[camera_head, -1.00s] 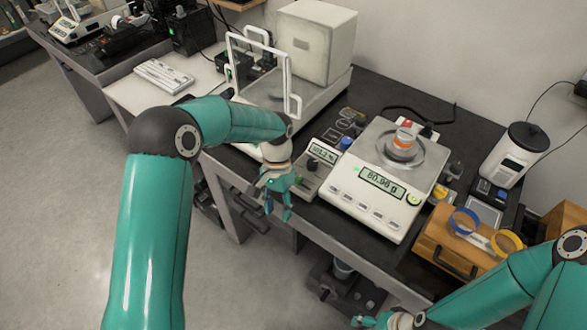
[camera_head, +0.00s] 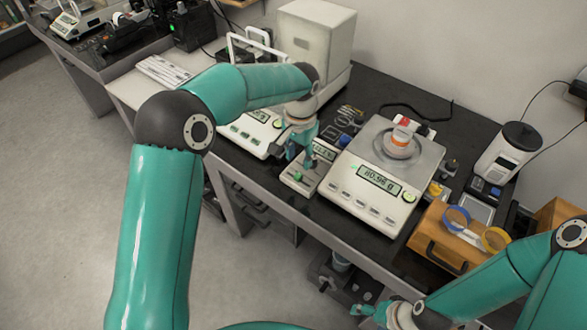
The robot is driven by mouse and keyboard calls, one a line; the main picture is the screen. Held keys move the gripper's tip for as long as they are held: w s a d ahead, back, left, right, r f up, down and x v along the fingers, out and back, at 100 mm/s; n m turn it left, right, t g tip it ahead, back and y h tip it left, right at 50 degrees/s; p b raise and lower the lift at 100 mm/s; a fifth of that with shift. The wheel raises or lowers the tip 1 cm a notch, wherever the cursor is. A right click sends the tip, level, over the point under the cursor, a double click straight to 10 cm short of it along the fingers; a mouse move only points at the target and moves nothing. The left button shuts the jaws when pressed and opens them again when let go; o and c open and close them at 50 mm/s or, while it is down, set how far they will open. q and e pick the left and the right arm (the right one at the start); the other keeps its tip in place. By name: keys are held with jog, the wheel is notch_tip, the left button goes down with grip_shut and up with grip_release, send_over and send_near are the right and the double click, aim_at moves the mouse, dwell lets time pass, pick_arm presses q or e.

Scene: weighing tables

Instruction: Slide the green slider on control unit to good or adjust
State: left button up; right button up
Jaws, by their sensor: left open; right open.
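The control unit (camera_head: 302,183) is a small beige box at the table's front edge, left of the large scale. A small green part, which looks like the slider (camera_head: 298,176), shows on its top face. Its display (camera_head: 323,150) is partly covered by my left gripper. My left gripper (camera_head: 294,157) is open and empty, just over the back left part of the unit. I cannot tell whether it touches the unit. The slider's marks are too small to read. My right gripper (camera_head: 364,310) is open and empty, low in front of the table.
Another balance (camera_head: 245,137) stands left of the unit. A wooden box (camera_head: 437,222) with blue and yellow rings stands to the right.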

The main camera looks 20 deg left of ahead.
aim_at(299, 174)
pick_arm(q)
notch_tip(299, 174, down, 7)
jog(key=shift+r+p, duration=0.1)
jog(key=shift+p, duration=0.3)
grip_shut()
